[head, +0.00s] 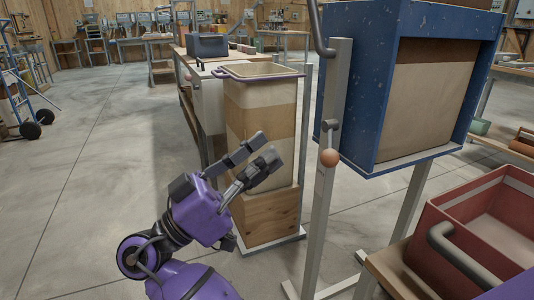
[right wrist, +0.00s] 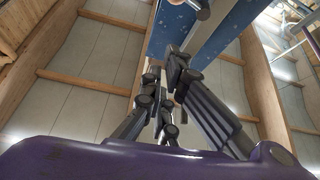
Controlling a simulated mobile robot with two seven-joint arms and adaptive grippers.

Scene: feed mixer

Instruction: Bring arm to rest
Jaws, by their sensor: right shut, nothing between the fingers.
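My right gripper (head: 266,147) is at the end of my purple arm, in front of the tall beige bin. Its fingers point up and to the right, and it is shut with nothing held. In the right wrist view the fingers (right wrist: 164,76) come close together and point upward, toward the underside of a blue panel and a ceiling. My left gripper is not in either view.
The beige bin (head: 261,98) with a purple rim stands on a wooden block (head: 268,216). To its right are a grey post with an orange-knobbed lever (head: 330,157), a blue-framed hopper (head: 365,80) and a red crate (head: 475,215). Open concrete floor (head: 80,160) lies left.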

